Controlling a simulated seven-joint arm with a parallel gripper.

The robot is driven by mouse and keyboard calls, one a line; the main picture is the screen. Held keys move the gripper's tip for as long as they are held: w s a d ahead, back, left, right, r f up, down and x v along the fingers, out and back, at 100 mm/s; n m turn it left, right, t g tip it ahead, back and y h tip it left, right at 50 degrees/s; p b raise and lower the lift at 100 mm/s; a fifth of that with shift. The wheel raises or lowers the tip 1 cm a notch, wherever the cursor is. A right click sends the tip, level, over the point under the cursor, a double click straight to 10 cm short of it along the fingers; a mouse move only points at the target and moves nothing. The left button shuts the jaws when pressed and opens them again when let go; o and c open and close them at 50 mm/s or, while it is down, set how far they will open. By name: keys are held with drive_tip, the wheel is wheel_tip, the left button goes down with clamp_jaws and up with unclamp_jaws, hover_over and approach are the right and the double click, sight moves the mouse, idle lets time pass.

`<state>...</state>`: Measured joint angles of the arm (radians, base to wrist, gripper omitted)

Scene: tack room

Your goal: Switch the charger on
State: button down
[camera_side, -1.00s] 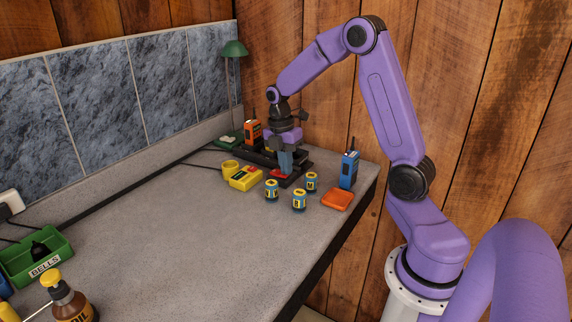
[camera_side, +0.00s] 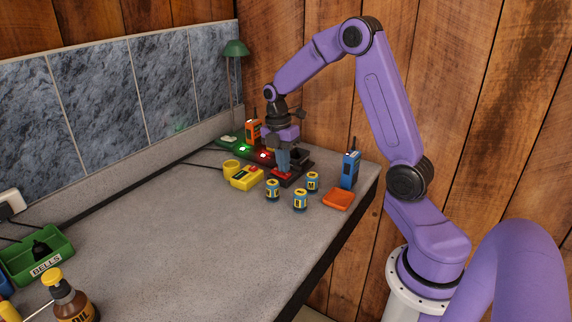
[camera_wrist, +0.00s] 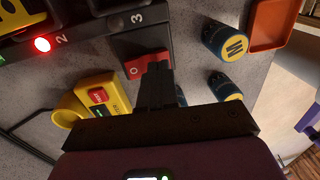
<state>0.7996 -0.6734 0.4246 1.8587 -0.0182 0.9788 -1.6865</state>
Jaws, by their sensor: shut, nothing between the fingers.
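The charger (camera_side: 294,179) is a black unit at the back of the bench, with numbered bays that show in the wrist view (camera_wrist: 98,30). Its red rocker switch (camera_side: 278,173), marked O at one end, also shows in the wrist view (camera_wrist: 133,69). A red light (camera_wrist: 42,44) glows by bay 2, and a green glow shows farther along. My gripper (camera_side: 283,168) is shut and empty, pointing down with its tips (camera_wrist: 158,68) at the switch. The fingers hide part of the switch; I cannot tell whether they touch it. An orange radio (camera_side: 252,132) stands at the charger's far end.
A yellow box with buttons (camera_side: 246,179) and a yellow ring (camera_side: 231,167) lie left of the charger. Several blue batteries (camera_side: 300,201), a blue radio (camera_side: 350,169) and an orange tray (camera_side: 338,200) stand in front and right. The bench middle is clear.

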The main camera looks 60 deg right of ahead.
sight(288, 176)
drive_tip(key=shift+r, duration=0.1)
wheel_tip(288, 176, up, 14)
drive_tip(key=s, duration=0.1)
drive_tip(key=shift+s, duration=0.3)
idle(0.4)
drive_tip(key=shift+a, duration=0.1)
drive_tip(key=s+a+f+m, duration=0.15)
drive_tip(key=s+a, duration=0.25)
drive_tip(key=a, duration=0.6)
drive_tip(key=s+a+f+m, duration=0.1)
drive_tip(key=s+a+f, duration=0.1)
drive_tip(key=s, duration=0.5)
drive_tip(key=s+a+f+m+t, duration=0.1)
drive_tip(key=s+a+f, duration=0.2)
drive_tip(key=s, duration=0.4)
drive_tip(key=s+a+f+m, duration=0.2)
drive_tip(key=s+a, duration=0.2)
drive_tip(key=s, duration=0.3)
drive_tip(key=shift+a+f+t, duration=0.15)
drive_tip(key=shift+f+t, duration=0.15)
drive_tip(key=shift+f, duration=0.1)
